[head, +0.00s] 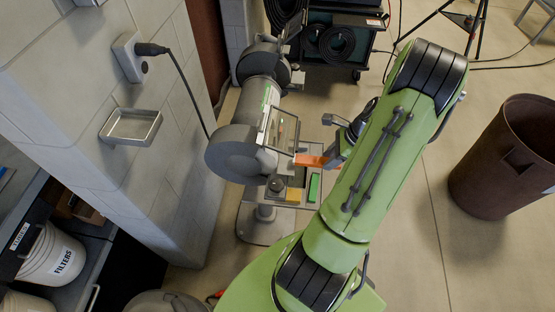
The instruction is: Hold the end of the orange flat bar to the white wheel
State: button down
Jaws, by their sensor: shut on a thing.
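A grey bench grinder (250,130) stands on a pedestal beside the block wall. A clear eye shield (281,127) hangs on its right side. I cannot make out the white wheel, which the guards and shield hide. My gripper (331,159) is shut on the orange flat bar (310,160), to the right of the grinder. The bar points left, its free end at the lower edge of the near shield. Whether that end touches a wheel cannot be told from here. My arm covers part of the gripper.
A green bar (314,187) and a yellow piece (293,195) lie on the grinder's tray. A power cord (184,75) runs from a wall outlet (131,57). A brown bin (505,160) stands at right. A dark cart (340,35) is behind. Floor between arm and bin is clear.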

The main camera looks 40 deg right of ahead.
jog(key=shift+s+d, duration=0.3)
jog(key=shift+s, duration=0.05)
jog(key=s+d+r+p, duration=0.2)
jog(key=s+d+p, duration=0.1)
jog(key=s+d, duration=0.1)
jog(key=shift+s+d, duration=0.3)
jog(key=shift+s, duration=0.3)
